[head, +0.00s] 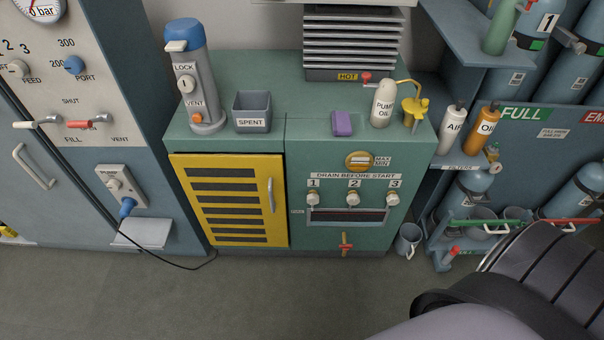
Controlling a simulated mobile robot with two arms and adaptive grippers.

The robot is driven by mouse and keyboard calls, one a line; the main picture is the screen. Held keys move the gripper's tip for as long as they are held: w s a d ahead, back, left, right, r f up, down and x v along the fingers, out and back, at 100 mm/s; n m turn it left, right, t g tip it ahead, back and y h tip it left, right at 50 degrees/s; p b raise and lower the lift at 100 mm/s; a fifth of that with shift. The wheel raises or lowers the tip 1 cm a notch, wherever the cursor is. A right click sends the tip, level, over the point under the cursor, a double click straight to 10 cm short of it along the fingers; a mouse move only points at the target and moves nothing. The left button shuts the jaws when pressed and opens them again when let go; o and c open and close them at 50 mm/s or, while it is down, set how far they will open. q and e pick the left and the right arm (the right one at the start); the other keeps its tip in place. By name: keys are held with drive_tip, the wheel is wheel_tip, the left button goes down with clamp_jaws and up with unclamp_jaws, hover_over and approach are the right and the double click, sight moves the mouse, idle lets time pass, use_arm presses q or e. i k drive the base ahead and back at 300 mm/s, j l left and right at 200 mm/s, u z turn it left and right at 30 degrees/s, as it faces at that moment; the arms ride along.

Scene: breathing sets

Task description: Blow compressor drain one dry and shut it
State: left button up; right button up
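The compressor is a green cabinet (408,156) in the middle of the head view. Its front carries the label "DRAIN BEFORE START" (352,175) above three pale drain knobs in a row. Drain one (313,198) is the leftmost knob, under the number 1. Drain two (352,199) and drain three (393,198) are to its right. A dark slot or tray (347,215) lies just below the knobs. I cannot tell from here whether drain one is open or shut, or whether anything comes out of it. Neither of my grippers is in view.
A yellow louvred door (235,235) is left of the drains. A red-handled lever (346,243) sits below them. On top stand a pump oil bottle (382,104), a yellow oil can (414,110), a purple block (342,124) and a SPENT bin (252,113). A grey mug (408,240) is on the floor.

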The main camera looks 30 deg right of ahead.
sight(312, 199)
drive_tip(key=z, duration=1.05)
